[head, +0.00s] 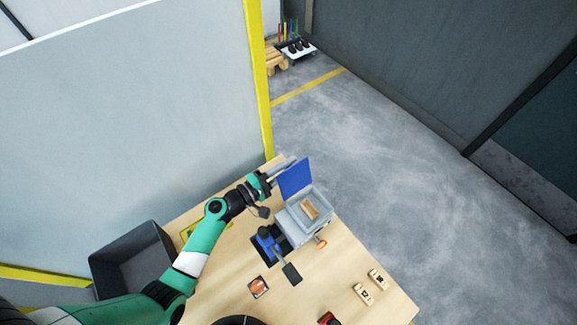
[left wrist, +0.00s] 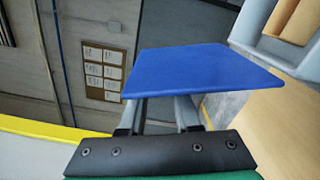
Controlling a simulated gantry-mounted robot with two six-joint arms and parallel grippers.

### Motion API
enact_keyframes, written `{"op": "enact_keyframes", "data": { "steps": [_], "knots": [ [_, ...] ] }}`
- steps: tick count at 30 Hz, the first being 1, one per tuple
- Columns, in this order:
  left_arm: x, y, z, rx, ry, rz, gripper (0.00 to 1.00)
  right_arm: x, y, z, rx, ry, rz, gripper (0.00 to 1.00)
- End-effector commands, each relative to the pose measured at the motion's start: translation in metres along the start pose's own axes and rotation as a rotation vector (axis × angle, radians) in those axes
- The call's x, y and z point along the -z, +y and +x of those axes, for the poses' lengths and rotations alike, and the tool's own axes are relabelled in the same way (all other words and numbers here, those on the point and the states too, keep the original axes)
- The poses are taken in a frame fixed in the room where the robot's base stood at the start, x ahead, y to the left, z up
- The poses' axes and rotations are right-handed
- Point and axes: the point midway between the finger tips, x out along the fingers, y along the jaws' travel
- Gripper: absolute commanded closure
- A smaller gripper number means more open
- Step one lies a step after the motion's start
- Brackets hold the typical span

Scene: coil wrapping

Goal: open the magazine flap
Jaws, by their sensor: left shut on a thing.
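The magazine is a light grey box (head: 319,221) on the wooden table in the head view, with a tan block (head: 310,207) inside. Its blue flap (head: 295,180) stands raised at the box's back left side, so the box is open on top. My left gripper (head: 284,171) is shut on the flap near its upper left edge. In the left wrist view the blue flap (left wrist: 200,76) lies across the ends of the grey fingers and hides their tips. Part of the magazine (left wrist: 252,22) shows at the upper right there. My right gripper is not in view.
A blue and black device (head: 266,243) stands on the table (head: 345,285) beside the magazine. An orange-marked piece (head: 258,287) and two small wooden blocks (head: 369,286) lie nearer. A dark bin (head: 130,258) is at the left. The table's right front is mostly clear.

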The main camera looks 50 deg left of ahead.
Motion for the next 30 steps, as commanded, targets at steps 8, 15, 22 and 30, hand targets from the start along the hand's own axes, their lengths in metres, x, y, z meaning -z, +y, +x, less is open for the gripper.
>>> {"op": "enact_keyframes", "data": {
  "steps": [8, 15, 22, 30],
  "knots": [
    [0.0, 0.0, 0.0, 0.0, 0.0, 0.0, 1.0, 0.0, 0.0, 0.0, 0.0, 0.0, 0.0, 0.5],
    [0.0, 0.0, 0.0, 0.0, 0.0, 0.0, 1.0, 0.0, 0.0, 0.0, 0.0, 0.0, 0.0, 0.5],
    [-0.002, 0.0, 0.0, 0.0, -0.001, 0.02, 1.0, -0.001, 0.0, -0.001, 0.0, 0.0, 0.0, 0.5],
    [-0.022, 0.003, 0.0, -0.001, 0.0, 0.246, 1.0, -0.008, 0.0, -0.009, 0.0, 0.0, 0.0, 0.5]
  ]
}}
